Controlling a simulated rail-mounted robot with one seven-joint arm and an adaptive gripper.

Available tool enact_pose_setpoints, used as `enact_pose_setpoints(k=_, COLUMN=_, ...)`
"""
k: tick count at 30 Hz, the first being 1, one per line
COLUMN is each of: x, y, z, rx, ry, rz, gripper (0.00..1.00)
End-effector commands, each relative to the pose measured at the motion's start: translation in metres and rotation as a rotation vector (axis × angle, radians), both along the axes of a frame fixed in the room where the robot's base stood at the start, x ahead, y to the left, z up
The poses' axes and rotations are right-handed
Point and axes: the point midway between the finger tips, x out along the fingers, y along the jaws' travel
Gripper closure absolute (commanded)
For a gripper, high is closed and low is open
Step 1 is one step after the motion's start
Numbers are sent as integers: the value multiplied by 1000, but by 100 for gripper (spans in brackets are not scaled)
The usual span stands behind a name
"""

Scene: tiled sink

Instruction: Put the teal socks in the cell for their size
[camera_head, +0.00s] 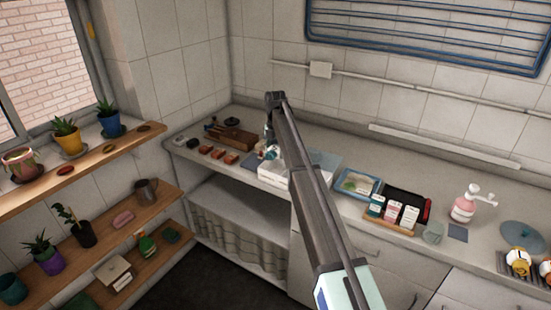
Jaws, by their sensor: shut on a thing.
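My gripper (270,146) is small in the view and points down at the counter, partly hidden by my arm. It is shut on a small teal bundle, the teal socks (271,154), just above a white box (270,174). My arm covers the right part of this box, so its cells and any size marks cannot be made out. I cannot tell whether the socks touch the box.
Several orange-brown blocks (218,153) and a wooden tray (229,137) lie left of the box. To the right are a blue-rimmed tray (358,185), a black case (407,202), upright cards (392,211) and a pink pump bottle (464,207). Plant shelves (125,225) stand left.

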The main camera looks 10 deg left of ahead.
Motion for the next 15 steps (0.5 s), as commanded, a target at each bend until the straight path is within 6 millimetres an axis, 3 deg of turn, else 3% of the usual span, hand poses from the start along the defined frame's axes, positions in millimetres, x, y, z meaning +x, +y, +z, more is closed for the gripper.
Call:
enact_pose_setpoints(k=9, x=-1, y=0, z=-36, rx=0, ry=1, rz=0, gripper=76)
enact_pose_setpoints(k=15, x=0, y=0, z=-38, rx=0, ry=0, rz=0, gripper=76)
